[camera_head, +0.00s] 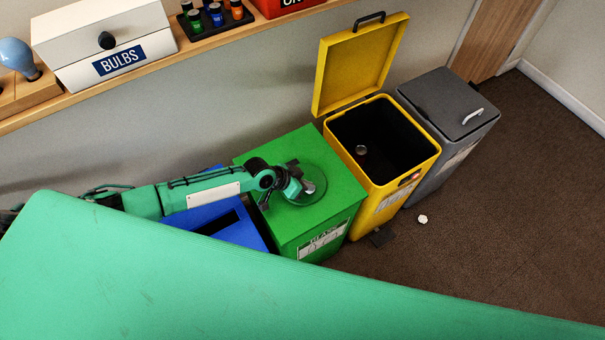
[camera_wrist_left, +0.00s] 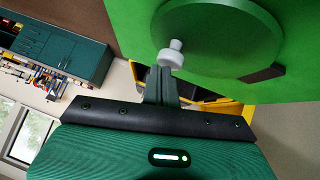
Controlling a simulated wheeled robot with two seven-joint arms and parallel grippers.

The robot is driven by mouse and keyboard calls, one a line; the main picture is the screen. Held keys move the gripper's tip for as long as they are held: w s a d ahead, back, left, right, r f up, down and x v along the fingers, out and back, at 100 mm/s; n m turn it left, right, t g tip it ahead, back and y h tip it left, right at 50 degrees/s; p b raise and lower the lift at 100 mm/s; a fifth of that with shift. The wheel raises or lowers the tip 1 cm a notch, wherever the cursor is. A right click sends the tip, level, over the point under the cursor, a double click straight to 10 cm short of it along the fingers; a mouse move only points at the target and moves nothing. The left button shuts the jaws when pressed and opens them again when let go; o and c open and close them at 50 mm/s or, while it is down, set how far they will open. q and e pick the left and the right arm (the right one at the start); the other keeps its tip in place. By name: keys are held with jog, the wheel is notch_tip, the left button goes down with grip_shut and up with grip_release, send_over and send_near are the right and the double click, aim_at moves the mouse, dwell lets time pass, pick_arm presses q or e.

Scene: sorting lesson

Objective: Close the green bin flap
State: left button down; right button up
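The green bin (camera_head: 335,190) stands between the blue and yellow bins. Its round green flap (camera_head: 318,172) appears to lie nearly flat on the bin top; I cannot tell whether it is fully seated. In the left wrist view the flap (camera_wrist_left: 215,35) fills the upper middle, with a pale grey knob (camera_wrist_left: 171,55) on it. My left gripper (camera_head: 300,188) is over the flap, its fingers together and their tips at the knob in the left wrist view (camera_wrist_left: 160,75). I cannot tell whether they grip the knob or only touch it. My right gripper is out of view.
The yellow bin (camera_head: 392,200) stands to the right with its lid (camera_head: 355,65) raised. A grey bin (camera_head: 450,100) with a closed lid stands beyond it. The blue bin (camera_head: 225,220) is left, partly under my arm. A shelf (camera_head: 215,42) runs along the wall.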

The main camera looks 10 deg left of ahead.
pick_arm(q)
jog(key=shift+s+f, duration=0.15)
jog(key=shift+s, duration=0.05)
notch_tip(320, 180, up, 5)
jog(key=p, duration=0.3)
jog(key=shift+f, duration=0.15)
jog(key=s+d+b+v, duration=0.1)
jog(key=v, duration=0.8)
jog(key=shift+s, duration=0.15)
